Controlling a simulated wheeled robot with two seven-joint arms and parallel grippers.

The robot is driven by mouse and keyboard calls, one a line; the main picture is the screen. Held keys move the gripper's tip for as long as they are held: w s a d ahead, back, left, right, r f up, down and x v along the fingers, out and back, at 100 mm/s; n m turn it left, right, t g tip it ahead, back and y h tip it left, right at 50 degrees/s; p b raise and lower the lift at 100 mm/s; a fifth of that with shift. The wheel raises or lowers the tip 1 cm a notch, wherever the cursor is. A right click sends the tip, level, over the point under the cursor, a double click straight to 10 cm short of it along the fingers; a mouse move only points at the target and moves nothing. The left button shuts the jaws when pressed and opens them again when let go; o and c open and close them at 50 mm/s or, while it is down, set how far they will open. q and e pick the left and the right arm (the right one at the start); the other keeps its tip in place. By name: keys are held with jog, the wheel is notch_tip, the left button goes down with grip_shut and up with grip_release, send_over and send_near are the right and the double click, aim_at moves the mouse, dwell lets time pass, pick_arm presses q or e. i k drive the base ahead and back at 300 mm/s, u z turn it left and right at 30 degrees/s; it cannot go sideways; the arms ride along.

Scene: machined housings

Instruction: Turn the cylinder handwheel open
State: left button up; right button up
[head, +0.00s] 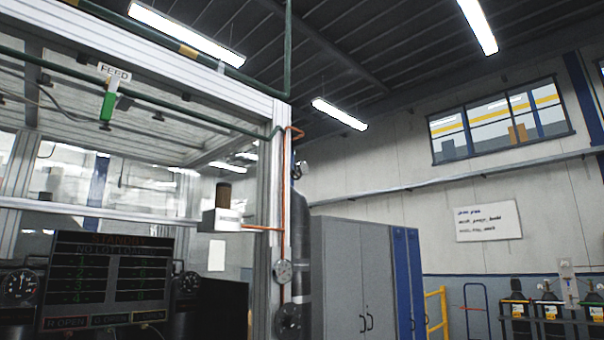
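Several gas cylinders (515,312) with dark bodies and yellow labels stand at the far right, against the wall. Their tops are small, and I cannot make out a handwheel on them. A tall dark cylindrical body (301,240) stands behind the frame post, with a small round fitting (303,170) near its top. A dark round part (288,320) sits low on the post at the bottom edge; I cannot tell whether it is a wheel or a gauge. Neither of my grippers is in view.
Grey cabinets (345,275) stand in the middle. A yellow rail (437,312) and a blue hand-truck frame (475,312) are to their right.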

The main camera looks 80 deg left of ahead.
aim_at(296, 171)
jog(key=u, duration=1.65)
jog(key=i, duration=2.75)
jog(key=u, duration=2.85)
